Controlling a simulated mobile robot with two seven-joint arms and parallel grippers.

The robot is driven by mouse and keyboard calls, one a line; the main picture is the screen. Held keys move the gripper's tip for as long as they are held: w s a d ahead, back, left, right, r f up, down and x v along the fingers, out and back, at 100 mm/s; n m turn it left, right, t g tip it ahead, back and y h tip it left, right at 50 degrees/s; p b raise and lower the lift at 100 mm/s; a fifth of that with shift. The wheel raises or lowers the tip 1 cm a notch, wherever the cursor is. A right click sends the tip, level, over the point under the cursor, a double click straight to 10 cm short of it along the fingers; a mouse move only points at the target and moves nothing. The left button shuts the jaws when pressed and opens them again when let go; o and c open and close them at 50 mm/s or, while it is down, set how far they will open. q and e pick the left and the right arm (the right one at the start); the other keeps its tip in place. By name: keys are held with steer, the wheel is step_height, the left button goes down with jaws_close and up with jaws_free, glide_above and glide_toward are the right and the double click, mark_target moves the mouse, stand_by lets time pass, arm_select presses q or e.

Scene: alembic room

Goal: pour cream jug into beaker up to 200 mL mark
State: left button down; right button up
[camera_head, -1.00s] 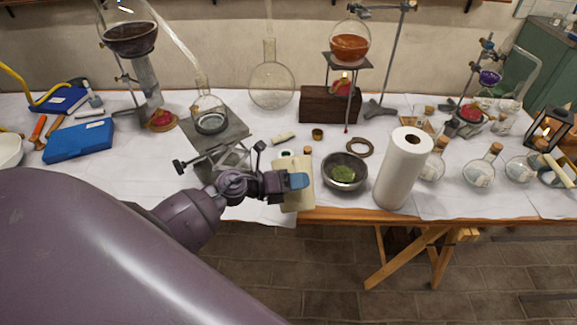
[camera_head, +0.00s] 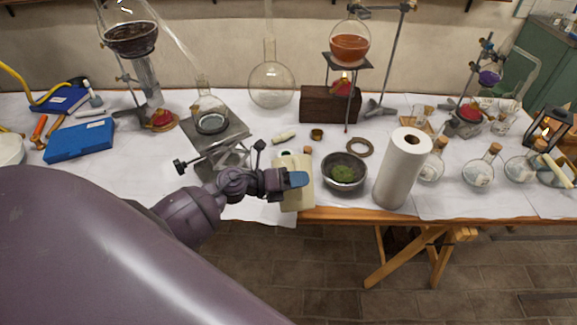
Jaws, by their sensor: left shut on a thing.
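A cream jug (camera_head: 293,202) is at the front edge of the table in the middle of the view. My left gripper (camera_head: 297,180) is shut on it, with a blue fingertip lying across its side. The jug looks upright, and the gripper hides part of it. I cannot tell whether its base touches the table. Small clear glass vessels that look like beakers (camera_head: 504,124) stand at the far right. They are too small for me to read any mark. My right gripper is not in view.
A metal bowl with green matter (camera_head: 344,182) stands close right of the jug, then a paper towel roll (camera_head: 396,178). Stoppered flasks (camera_head: 478,174) stand at right.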

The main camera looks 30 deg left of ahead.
mark_target(298, 196)
arm_select(q)
steer(key=shift+w+a+r+n+p, duration=0.3)
steer(key=shift+r+n+p, duration=0.1)
steer(key=shift+r+p, duration=0.35)
stand_by(2.2)
steer(key=shift+f, duration=0.15)
stand_by(1.3)
steer(key=shift+s+d+f+m+b, duration=0.15)
steer(key=shift+f+m+b, duration=0.05)
steer(key=shift+f+b, duration=0.2)
steer(key=shift+s+d+f+m+b, duration=0.15)
steer(key=shift+f+m+b, duration=0.1)
steer(key=shift+b, duration=0.2)
steer(key=shift+s+d+f+m+b, duration=0.5)
steer(key=shift+f+b, duration=0.25)
steer(key=shift+b, duration=0.2)
steer(key=shift+s+d+f+m+b, duration=0.25)
steer(key=shift+f+m+b, duration=0.15)
steer(key=shift+b, duration=0.2)
steer(key=shift+s+d+f+m+b, duration=0.1)
steer(key=shift+s+f+m+b, duration=0.15)
steer(key=shift+f+b, duration=0.25)
steer(key=shift+s+d+f+m+t+b, duration=0.3)
steer(key=shift+s+d+m+t+b, duration=0.1)
steer(key=shift+m+b, duration=0.3)
